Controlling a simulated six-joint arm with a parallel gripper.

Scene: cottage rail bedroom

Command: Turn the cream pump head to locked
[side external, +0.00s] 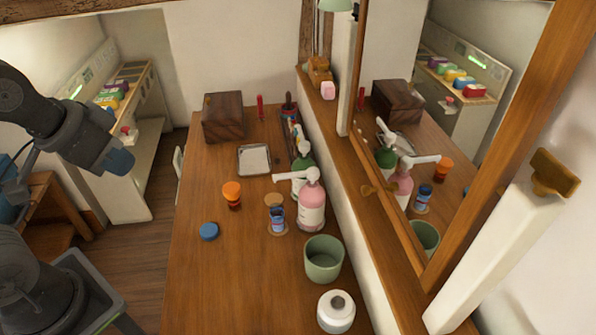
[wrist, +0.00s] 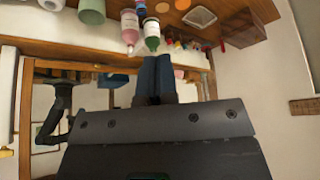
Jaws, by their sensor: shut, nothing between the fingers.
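A pink bottle (side external: 311,209) with a white pump head (side external: 312,176) stands upright at the table's right side. A long white nozzle points left from the pump heads' area. A green bottle (side external: 301,184) with a white pump head (side external: 305,149) stands just behind it, partly hidden. I cannot tell which is the cream pump or read any lock mark. The wrist view also shows the pink bottle (wrist: 130,21) and green bottle (wrist: 151,28). My gripper (side external: 122,163) is in the air left of the table, away from both bottles. Its blue fingers (wrist: 153,75) are shut and empty.
A mirror (side external: 420,140) borders the right.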

